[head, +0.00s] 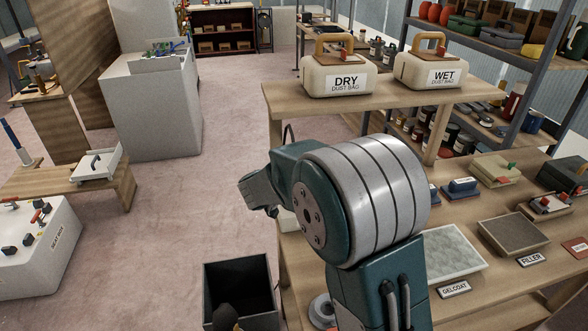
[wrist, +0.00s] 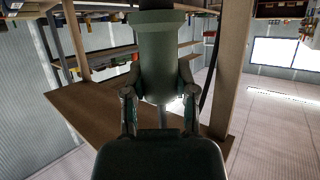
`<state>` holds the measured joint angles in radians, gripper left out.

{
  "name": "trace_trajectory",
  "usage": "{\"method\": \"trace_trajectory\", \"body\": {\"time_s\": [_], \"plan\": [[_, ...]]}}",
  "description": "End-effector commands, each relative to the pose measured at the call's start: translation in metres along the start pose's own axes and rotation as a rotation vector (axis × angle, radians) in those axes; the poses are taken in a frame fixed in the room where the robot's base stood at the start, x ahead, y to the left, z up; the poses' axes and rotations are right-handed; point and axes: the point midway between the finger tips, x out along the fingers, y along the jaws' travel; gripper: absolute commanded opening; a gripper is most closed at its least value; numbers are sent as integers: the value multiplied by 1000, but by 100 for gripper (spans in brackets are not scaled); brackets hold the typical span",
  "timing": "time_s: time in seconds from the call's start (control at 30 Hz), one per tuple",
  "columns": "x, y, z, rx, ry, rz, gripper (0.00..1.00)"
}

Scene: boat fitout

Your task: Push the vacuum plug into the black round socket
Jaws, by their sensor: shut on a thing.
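In the wrist view my gripper (wrist: 159,104) has its two fingers on either side of a dark grey-green cylindrical plug (wrist: 157,62) and is shut on it. A narrower dark piece extends from the plug's far end at the top edge. In the head view only part of my arm's end shows, left of the large white-banded joint, and the plug cannot be made out there. I cannot pick out the black round socket in either view; my arm hides part of the bench.
A wooden bench (head: 509,279) with gelcoat and filler trays stands right of my arm. Its raised shelf (head: 385,95) carries DRY (head: 338,77) and WET (head: 432,72) dust bag boxes. A black open bin (head: 240,277) stands on the floor below.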

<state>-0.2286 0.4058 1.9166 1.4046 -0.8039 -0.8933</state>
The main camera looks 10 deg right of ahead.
Motion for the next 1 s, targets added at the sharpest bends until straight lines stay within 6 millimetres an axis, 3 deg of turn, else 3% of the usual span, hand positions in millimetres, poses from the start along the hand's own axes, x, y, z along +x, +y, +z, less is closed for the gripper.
{"method": "trace_trajectory", "body": {"time_s": [1.0], "plan": [[8, 0, 20, -1, 0, 0, 0]]}}
